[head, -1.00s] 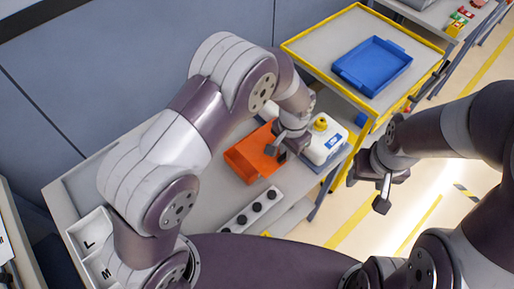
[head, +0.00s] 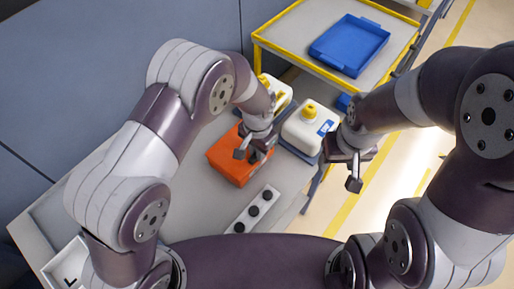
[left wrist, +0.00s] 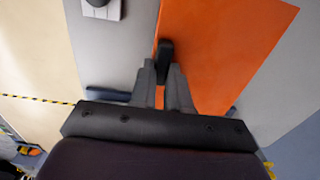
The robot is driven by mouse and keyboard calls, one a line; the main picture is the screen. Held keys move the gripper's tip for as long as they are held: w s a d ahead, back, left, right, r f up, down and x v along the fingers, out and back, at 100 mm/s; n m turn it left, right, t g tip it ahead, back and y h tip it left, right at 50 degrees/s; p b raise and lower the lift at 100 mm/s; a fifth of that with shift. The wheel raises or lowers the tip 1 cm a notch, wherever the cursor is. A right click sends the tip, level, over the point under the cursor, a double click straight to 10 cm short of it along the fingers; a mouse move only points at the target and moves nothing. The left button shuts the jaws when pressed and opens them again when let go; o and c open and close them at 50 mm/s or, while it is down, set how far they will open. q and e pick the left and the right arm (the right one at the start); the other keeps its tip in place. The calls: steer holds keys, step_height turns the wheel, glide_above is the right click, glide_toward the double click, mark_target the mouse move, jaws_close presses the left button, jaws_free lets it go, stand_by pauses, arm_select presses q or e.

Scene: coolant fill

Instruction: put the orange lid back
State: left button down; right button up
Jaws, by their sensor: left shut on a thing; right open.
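My left gripper (head: 254,148) is over the right part of an orange box shape (head: 228,164) on the grey bench. It is shut on the orange lid, whose flat orange surface fills the upper right of the left wrist view (left wrist: 222,45). In that view a dark piece stands between the fingers (left wrist: 163,85); I cannot tell if it is a handle. From the head view I cannot separate lid from box or tell whether the lid is fully seated. My right gripper (head: 352,168) is open and empty, right of the bench over the floor.
Two white jugs with yellow caps stand behind the orange box, a nearer one (head: 306,130) and a farther one (head: 284,98) partly hidden by my left arm. A strip with black round knobs (head: 253,210) lies in front. A blue tray (head: 349,45) sits on a yellow-edged cart.

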arm_select(q)
steer(key=shift+d+f, duration=0.15)
steer(key=shift+f, duration=0.1)
steer(key=c, duration=1.1)
jaws_free()
steer(key=shift+w, duration=0.1)
steer(key=shift+r, duration=0.1)
step_height(320, 180, up, 13)
steer(key=b, duration=0.2)
steer(key=s+a+n, duration=0.4)
steer(key=s+a, duration=0.1)
steer(key=a, duration=0.4)
steer(key=s+a+f+n+t, duration=0.1)
steer(key=s+a+n, duration=0.2)
steer(key=s+a, duration=0.3)
steer(key=a, duration=0.4)
steer(key=shift+a+f+n, duration=0.2)
steer(key=shift+a+n, duration=0.05)
steer(key=shift+n, duration=0.15)
